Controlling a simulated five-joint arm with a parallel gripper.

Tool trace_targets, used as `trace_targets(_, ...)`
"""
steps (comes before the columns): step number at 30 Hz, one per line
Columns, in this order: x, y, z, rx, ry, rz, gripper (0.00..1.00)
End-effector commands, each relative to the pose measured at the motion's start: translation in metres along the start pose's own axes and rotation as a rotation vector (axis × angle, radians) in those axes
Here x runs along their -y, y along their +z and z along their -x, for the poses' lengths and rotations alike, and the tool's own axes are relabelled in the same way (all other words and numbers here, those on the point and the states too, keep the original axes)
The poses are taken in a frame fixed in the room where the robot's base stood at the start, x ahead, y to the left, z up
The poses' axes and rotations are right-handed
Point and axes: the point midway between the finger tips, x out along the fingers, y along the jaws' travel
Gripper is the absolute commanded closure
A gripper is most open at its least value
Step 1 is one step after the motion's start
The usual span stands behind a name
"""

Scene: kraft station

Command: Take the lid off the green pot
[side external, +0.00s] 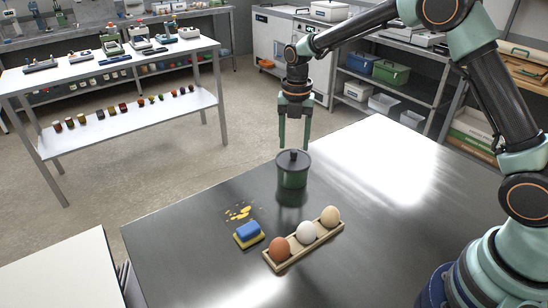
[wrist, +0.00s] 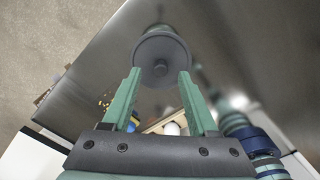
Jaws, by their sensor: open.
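The green pot (side external: 292,178) stands upright on the dark shiny table. Its dark grey lid (side external: 293,160) sits on top, with a small knob in the middle. The lid (wrist: 160,62) also shows in the wrist view, just beyond my fingertips, with a bit of the green pot (wrist: 158,32) behind it. My gripper (side external: 295,146) is open and points down above the lid. In the wrist view the two green fingers of my gripper (wrist: 160,75) stand apart, with the lid's knob between their tips in the picture. I cannot tell whether the fingers touch the lid.
A wooden tray (side external: 270,264) with three eggs, brown, white and cream, lies in front of the pot. A blue and yellow sponge (side external: 248,232) lies to the left, beside a yellow spill (side external: 239,213). The right side of the table is clear.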

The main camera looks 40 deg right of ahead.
Motion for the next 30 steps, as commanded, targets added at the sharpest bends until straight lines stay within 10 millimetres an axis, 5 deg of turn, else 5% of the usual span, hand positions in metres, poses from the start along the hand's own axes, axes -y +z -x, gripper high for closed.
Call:
trace_targets(6,0.001,-0.001,-0.027,-0.001,-0.001,0.0,0.41)
trace_targets(14,0.001,0.0,-0.029,0.001,0.001,0.0,0.41)
trace_targets(19,0.001,0.0,-0.029,0.0,0.0,-0.001,0.98)
trace_targets(30,0.001,0.0,-0.027,0.001,0.001,0.0,1.0)
